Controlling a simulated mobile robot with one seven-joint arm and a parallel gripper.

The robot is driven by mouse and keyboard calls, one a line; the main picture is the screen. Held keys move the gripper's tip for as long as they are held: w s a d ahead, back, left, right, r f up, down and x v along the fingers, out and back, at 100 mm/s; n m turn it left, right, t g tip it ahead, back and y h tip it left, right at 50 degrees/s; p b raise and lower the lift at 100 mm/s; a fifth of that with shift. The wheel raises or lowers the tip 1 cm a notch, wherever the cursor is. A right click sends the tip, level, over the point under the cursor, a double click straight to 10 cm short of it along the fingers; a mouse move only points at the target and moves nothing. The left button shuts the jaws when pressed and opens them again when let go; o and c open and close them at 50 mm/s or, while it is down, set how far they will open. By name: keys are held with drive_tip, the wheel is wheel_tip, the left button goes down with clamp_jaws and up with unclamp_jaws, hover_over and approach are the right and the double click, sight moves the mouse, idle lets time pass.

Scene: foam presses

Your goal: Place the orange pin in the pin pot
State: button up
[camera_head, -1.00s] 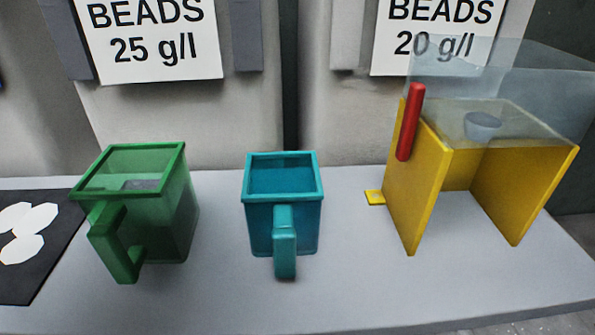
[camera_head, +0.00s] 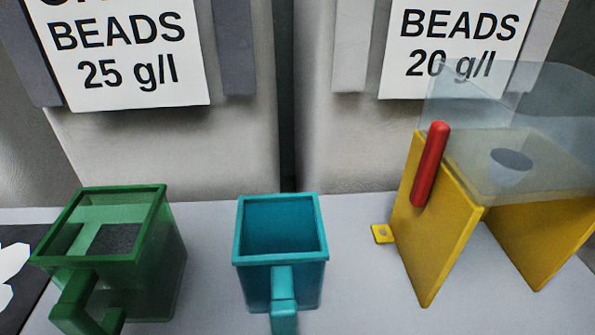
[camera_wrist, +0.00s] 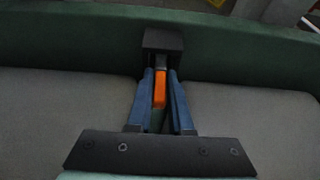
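In the wrist view my gripper (camera_wrist: 160,85) has its blue fingers close together on either side of the orange pin (camera_wrist: 159,88). The pin fills the narrow gap between them, so my gripper looks shut on it. A dark block (camera_wrist: 163,41) with a short stem is just beyond the fingertips; I cannot tell whether the pin touches it. My gripper is not in the head view. I cannot tell surely which thing is the pin pot. A small grey cup (camera_head: 511,163) shows by the clear guard on the yellow stand (camera_head: 436,232).
A green jug (camera_head: 160,260) and a teal jug (camera_head: 281,290) stand on the pale bench. A red bar (camera_head: 430,165) leans on the yellow stand. In the wrist view, grey pads (camera_wrist: 65,110) and a dark green band (camera_wrist: 80,40) lie around the gripper.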

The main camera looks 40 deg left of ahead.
drive_tip(key=o, duration=0.4)
drive_tip(key=shift+r, duration=0.2)
drive_tip(key=p+v, duration=0.2)
drive_tip(key=v, duration=0.1)
drive_tip(key=shift+s+d, duration=0.25)
drive_tip(key=shift+d, duration=0.1)
drive_tip(key=s+d+p, duration=0.2)
drive_tip(key=s+d, duration=0.5)
drive_tip(key=d, duration=0.1)
drive_tip(key=shift+s+d, duration=0.15)
drive_tip(key=shift+d, duration=0.05)
drive_tip(key=shift+f, duration=0.1)
